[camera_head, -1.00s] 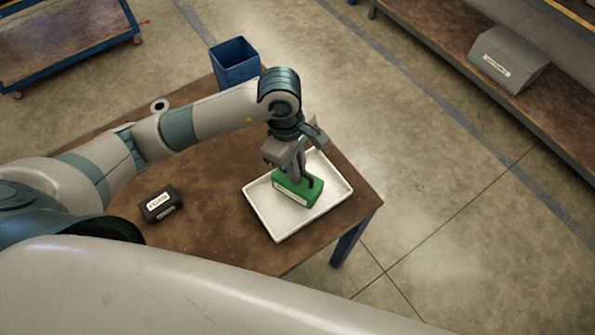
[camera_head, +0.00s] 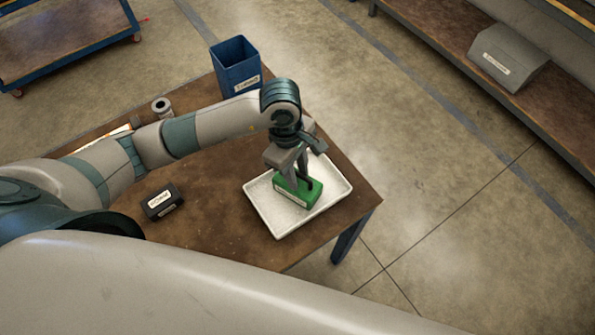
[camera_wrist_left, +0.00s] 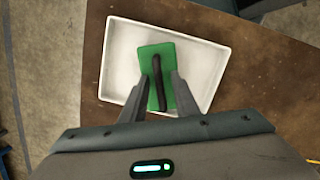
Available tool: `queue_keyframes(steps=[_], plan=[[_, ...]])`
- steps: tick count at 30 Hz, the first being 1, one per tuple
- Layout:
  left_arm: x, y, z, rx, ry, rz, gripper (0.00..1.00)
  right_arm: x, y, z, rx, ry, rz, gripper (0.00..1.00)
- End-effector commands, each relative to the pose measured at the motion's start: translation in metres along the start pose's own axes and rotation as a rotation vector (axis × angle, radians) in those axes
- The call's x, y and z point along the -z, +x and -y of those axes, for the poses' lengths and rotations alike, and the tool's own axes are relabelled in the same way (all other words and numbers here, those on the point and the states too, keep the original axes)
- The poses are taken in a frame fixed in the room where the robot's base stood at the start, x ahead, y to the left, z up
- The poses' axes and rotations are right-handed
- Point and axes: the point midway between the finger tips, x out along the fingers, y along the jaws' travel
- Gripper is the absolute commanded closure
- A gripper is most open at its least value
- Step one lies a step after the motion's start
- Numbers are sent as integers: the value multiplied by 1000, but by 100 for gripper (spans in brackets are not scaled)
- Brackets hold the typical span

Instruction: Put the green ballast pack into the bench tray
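The green ballast pack (camera_head: 312,194) sits in the white bench tray (camera_head: 274,226) and appears to rest on its floor. It also shows in the left wrist view (camera_wrist_left: 145,60), with a dark handle along its top, inside the tray (camera_wrist_left: 215,62). My left gripper (camera_head: 296,178) is directly over the pack. In the wrist view its fingers (camera_wrist_left: 160,80) stand on either side of the handle, with green showing between each finger and the handle, so it looks open. My right gripper is in neither view.
A black labelled block (camera_head: 162,202) lies on the brown bench (camera_head: 215,235) left of the tray. A blue bin (camera_head: 236,70) and a grey ring-shaped part (camera_head: 161,107) are at the back. The bench's right edge is close to the tray.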

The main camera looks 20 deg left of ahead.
Motion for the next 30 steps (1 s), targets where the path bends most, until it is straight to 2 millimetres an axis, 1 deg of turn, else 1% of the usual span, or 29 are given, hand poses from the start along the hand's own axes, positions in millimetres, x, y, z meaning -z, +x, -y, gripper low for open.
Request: queue_keyframes(steps=[8,9,11,17,24,30], plan=[[-1,-4,0,0,0,0,72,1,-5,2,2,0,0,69],[0,-5,-1,-2,1,0,72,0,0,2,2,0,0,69],[0,-10,-1,-3,2,1,72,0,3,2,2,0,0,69],[0,-39,-2,-6,2,0,72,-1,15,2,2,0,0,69],[0,-82,-2,-6,2,-1,72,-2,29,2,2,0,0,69],[0,-108,-1,-3,1,0,72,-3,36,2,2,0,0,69]])
